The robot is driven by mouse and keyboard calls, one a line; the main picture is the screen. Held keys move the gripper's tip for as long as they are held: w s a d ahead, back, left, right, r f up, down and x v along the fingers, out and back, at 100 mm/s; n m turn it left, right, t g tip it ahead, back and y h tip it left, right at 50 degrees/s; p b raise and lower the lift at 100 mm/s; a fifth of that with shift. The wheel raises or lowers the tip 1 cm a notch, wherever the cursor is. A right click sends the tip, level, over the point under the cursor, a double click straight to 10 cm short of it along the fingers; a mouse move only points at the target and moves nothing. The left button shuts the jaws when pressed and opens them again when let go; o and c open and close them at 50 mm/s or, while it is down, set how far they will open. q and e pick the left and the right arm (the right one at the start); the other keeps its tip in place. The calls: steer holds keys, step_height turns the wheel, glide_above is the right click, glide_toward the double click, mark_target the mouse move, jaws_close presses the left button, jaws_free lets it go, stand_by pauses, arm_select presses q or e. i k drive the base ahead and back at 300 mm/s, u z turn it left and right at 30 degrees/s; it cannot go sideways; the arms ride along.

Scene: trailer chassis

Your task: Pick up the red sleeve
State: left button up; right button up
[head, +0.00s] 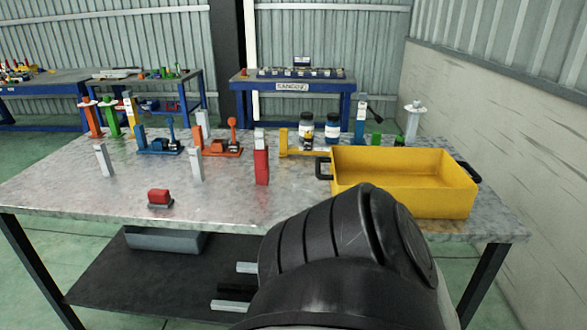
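A red upright sleeve (261,168) stands on the metal table (110,203) at the middle, left of the yellow bin. A light grey post top (260,138) shows above it, and the sleeve seems to be around this post. One of my black arm links fills the lower middle of the head view, in front of the table edge. Neither of my grippers shows.
A yellow bin (404,191) with black handles stands at the right. Bare grey posts (196,164) stand left of the sleeve. Blue (158,145) and orange (222,146) clamps and two dark jars (306,131) are behind. The front left of the tabletop is mostly clear.

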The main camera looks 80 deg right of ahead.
mark_target(262, 157)
steer(key=k, duration=0.55)
steer(key=z, duration=1)
